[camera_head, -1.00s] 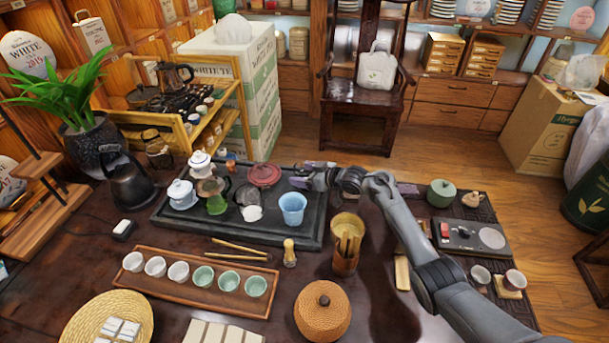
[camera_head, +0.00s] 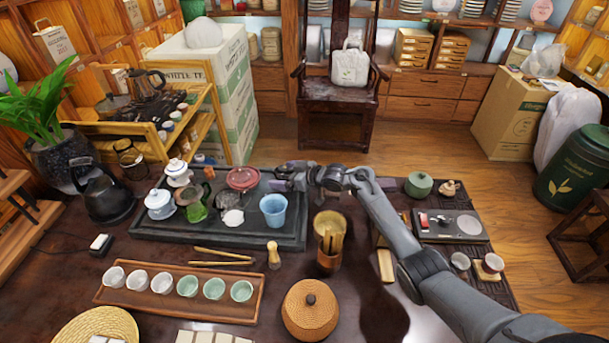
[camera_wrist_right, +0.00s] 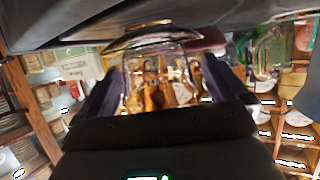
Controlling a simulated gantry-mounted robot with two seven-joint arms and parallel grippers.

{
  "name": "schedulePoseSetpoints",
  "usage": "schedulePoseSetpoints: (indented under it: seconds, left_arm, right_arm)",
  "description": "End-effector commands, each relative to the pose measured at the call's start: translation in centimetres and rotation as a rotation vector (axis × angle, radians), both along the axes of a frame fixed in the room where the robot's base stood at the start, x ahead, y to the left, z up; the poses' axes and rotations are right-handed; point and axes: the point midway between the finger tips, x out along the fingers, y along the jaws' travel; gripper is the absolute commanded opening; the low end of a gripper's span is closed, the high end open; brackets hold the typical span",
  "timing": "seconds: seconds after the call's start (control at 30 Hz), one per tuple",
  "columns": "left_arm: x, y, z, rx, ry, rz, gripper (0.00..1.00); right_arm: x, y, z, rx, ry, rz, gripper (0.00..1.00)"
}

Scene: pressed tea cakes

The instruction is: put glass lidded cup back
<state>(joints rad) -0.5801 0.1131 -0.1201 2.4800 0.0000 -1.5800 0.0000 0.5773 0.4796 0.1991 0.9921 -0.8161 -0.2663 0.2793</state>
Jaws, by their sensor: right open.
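My right gripper (camera_head: 281,180) reaches over the back right part of the dark tea tray (camera_head: 215,237), just behind the pale blue cup (camera_head: 273,209). In the right wrist view, my right gripper (camera_wrist_right: 160,88) is open, with one dark finger on each side of a clear glass vessel (camera_wrist_right: 157,66), which looks like the glass lidded cup. Its walls show between the fingers. I cannot tell whether either finger touches it. In the head view I cannot make out the glass clearly. My left gripper is not in view.
The tray also holds a dark red lidded pot (camera_head: 243,178), a green glass pitcher (camera_head: 196,208) and white lidded cups (camera_head: 159,203). In front stand a whisk holder (camera_head: 329,262), a woven round box (camera_head: 309,315) and a wooden cup tray (camera_head: 170,307). A scale (camera_head: 448,223) stands at right.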

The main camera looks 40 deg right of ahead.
Motion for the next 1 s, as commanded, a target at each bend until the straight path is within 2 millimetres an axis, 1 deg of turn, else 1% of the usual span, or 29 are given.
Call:
schedulePoseSetpoints:
  seconds: [0.03, 0.3, 0.4, 0.53, 0.73, 1.0]
  left_arm:
    - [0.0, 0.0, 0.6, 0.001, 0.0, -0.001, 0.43]
    - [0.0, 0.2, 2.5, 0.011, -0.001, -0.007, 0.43]
    - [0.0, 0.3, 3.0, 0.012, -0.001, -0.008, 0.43]
    - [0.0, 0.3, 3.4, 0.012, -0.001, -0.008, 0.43]
    - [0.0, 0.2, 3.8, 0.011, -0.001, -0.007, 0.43]
    - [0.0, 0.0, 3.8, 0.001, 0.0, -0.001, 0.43]
  right_arm:
    - [-0.7, -0.3, 0.4, -0.001, 0.003, -0.001, 1.0]
    - [-5.1, -1.6, 2.3, -0.005, 0.003, -0.001, 1.0]
    - [-6.7, -2.1, 2.9, -0.004, 0.004, -0.001, 1.0]
    - [-8.4, -2.6, 3.5, -0.002, 0.004, -0.002, 1.0]
    - [-9.7, -3.0, 4.1, -0.001, 0.002, -0.001, 1.0]
    - [-10.0, -3.1, 4.2, 0.0, 0.002, -0.001, 1.0]
